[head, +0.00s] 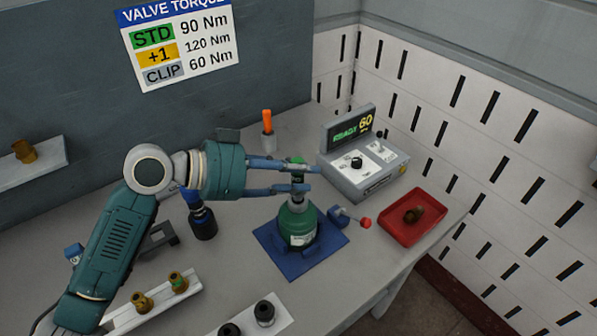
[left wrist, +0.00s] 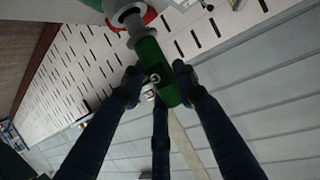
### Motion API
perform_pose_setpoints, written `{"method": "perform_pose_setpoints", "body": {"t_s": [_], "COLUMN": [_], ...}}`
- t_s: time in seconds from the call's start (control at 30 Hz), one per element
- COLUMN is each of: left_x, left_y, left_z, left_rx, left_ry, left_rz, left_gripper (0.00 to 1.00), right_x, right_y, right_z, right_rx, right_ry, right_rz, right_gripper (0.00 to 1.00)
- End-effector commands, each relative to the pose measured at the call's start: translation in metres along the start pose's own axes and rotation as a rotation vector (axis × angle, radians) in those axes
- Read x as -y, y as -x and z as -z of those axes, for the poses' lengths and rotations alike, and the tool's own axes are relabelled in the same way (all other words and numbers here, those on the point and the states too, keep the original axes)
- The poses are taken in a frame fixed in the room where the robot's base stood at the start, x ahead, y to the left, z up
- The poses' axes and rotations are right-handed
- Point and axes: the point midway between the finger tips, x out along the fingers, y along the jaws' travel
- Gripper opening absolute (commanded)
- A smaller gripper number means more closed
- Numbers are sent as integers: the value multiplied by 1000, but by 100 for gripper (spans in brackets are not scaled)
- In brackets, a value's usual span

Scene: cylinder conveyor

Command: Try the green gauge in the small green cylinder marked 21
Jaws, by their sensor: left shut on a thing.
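The small green cylinder (head: 297,228) stands upright on a blue square mat (head: 320,262). A white label shows on its side, but its number is too small to read. My left gripper (head: 309,178) is directly above it, with its blue fingers shut on the green gauge (head: 298,161). The gauge is upright in the head view, in line with the cylinder's neck. In the left wrist view the green gauge (left wrist: 152,62) sits between the dark fingers, its grey end towards the cylinder. I cannot tell whether that end is inside the neck. My right gripper is out of view.
A blue clamp with a red knob (head: 365,223) stands beside the cylinder. A control box (head: 370,165) and a red tray (head: 395,236) holding a brown part are to the right. An orange-handled tool (head: 267,120) stands behind. A rack with brass fittings (head: 143,303) is front left.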

Motion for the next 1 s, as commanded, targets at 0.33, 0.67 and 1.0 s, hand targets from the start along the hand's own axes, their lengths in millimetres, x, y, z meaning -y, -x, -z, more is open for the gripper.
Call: {"method": "perform_pose_setpoints", "body": {"t_s": [0.33, 0.67, 1.0], "left_x": [0, 0, 0], "left_y": [-4, -7, -10], "left_z": [-9, -17, -24], "left_rx": [-1, -1, -1], "left_ry": [0, 0, 0], "left_rz": [1, 0, 0], "left_gripper": [0, 0, 0], "right_x": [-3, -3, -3], "right_y": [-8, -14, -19], "right_z": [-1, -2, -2], "right_rx": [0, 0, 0], "right_ry": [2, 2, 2], "right_rz": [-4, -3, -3], "right_gripper": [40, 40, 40]}}
